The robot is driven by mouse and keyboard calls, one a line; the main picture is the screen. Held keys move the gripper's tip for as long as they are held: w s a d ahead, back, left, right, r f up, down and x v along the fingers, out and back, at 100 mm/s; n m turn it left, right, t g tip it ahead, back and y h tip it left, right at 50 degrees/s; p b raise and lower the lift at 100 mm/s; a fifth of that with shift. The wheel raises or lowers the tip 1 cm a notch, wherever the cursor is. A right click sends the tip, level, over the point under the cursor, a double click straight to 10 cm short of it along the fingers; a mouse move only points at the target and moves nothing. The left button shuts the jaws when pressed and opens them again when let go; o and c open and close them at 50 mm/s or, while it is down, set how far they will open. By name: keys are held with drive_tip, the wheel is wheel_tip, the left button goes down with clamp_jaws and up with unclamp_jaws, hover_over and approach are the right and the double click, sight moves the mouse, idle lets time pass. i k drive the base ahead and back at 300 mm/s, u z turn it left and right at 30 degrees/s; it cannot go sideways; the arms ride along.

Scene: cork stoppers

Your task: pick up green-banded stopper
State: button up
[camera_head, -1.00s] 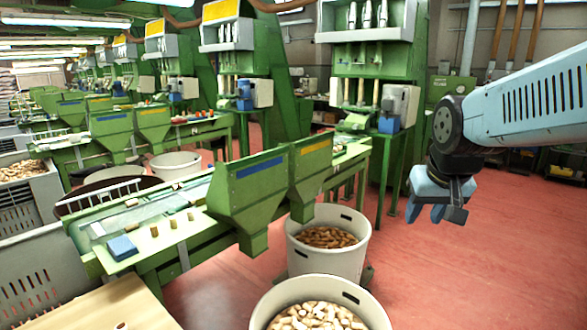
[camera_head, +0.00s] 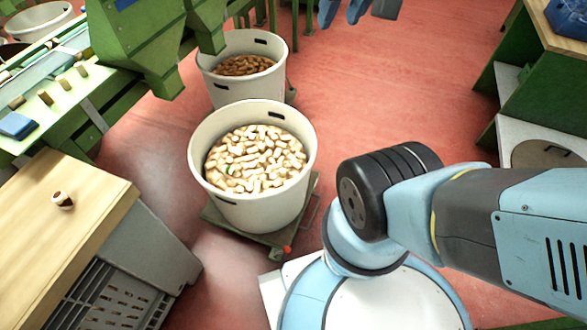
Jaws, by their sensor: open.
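A white bin (camera_head: 200,165) full of pale cork stoppers stands near the middle. A small spot of green (camera_head: 229,169) shows among the corks at the bin's left side; it looks like a banded stopper, but it is too small to be sure. Another stopper (camera_head: 62,200) with a dark reddish-brown band lies on the wooden tabletop (camera_head: 105,198) at left. My gripper (camera_head: 341,16) is at the top edge, partly cut off, with its light blue fingers apart and nothing seen between them. It is well apart from the bin in the picture.
A second white bin (camera_head: 224,92) with brown corks stands behind, beneath green hoppers (camera_head: 140,45). A green bench with several corks and a blue block (camera_head: 16,126) is at left. A wood-topped green cabinet (camera_head: 515,75) stands at right. Red floor (camera_head: 400,110) is clear between.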

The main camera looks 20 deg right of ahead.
sight(226, 170)
drive_tip(key=k, duration=0.5)
drive_tip(key=u, duration=1.3)
drive_tip(key=i, duration=0.1)
drive_tip(key=z, duration=3.45)
drive_tip(key=i, duration=0.45)
drive_tip(key=u, duration=2.3)
